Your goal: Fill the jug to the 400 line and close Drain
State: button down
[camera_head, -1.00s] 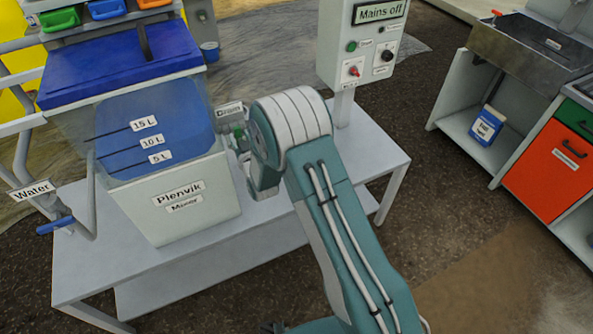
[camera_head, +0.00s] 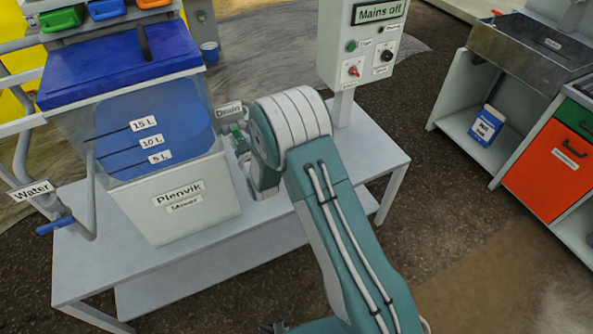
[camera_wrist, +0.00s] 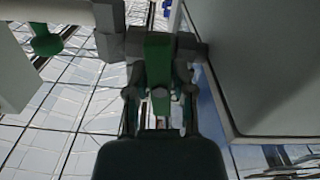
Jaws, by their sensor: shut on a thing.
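The drain label (camera_head: 229,110) is at the right side of the Plenvik mixer tank (camera_head: 165,228). In the wrist view, my gripper (camera_wrist: 159,92) is shut on the green drain handle (camera_wrist: 158,62), with a finger on each side of it. The handle is joined to a grey fitting. In the head view my arm hides most of the gripper and valve; a bit of green (camera_head: 237,131) shows beside the tank. The tank wall shows 15 L, 10 L and 5 L marks. I cannot make out the jug in either view.
A control box (camera_head: 365,45) reading "Mains off" stands behind my arm. A blue-handled water valve (camera_head: 55,225) is at the left. The skid table (camera_head: 105,270) has bare room in front. A sink cabinet (camera_head: 520,55) stands at the right.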

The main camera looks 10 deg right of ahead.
jog(key=shift+a, duration=0.1)
jog(key=shift+m, duration=1.5)
jog(key=shift+c, duration=2.2)
grip_release()
jog(key=v, duration=0.7)
